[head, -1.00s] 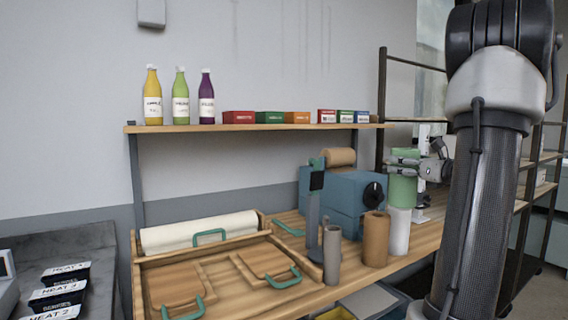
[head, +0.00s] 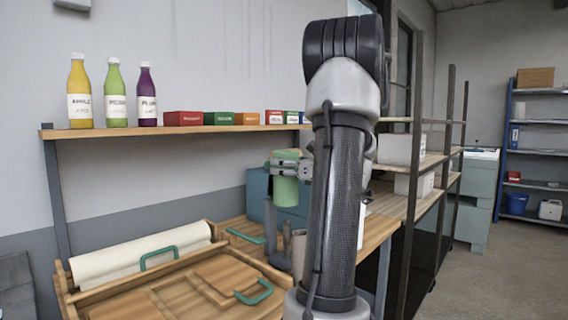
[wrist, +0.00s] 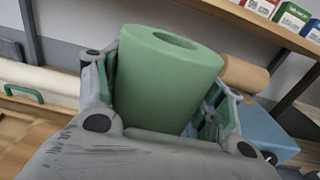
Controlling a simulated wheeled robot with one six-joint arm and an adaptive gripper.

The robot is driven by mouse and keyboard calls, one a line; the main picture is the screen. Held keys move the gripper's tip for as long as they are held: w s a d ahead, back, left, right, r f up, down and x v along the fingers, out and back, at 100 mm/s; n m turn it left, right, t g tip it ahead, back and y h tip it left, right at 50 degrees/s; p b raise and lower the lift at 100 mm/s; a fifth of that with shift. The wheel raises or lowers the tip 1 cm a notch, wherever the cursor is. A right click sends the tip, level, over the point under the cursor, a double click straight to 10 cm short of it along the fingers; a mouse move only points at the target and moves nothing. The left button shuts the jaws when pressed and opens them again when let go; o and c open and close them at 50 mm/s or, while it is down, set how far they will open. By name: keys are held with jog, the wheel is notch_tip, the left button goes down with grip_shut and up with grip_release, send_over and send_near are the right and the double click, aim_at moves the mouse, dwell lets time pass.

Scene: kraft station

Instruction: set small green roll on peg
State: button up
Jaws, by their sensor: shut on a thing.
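My gripper (head: 291,164) is shut on the small green roll (head: 285,190) and holds it upright above the wooden bench. In the wrist view the green roll (wrist: 160,85) sits between the two fingers, with its round core hole showing at the top end. My arm covers much of the bench to the right of the roll.
A blue machine (head: 257,190) stands behind the roll; the wrist view shows a brown roll (wrist: 243,75) by it. A grey tube (head: 298,250) stands below. A tray with a white roll (head: 138,254) is at left. A shelf (head: 170,131) holds bottles and small boxes.

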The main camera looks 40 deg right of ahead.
aim_at(289, 222)
jog(key=shift+f, duration=9.55)
jog(key=o, duration=1.5)
jog(key=shift+c, duration=0.2)
notch_tip(289, 222, up, 10)
jog(key=shift+f, duration=0.1)
jog(key=shift+d, duration=0.1)
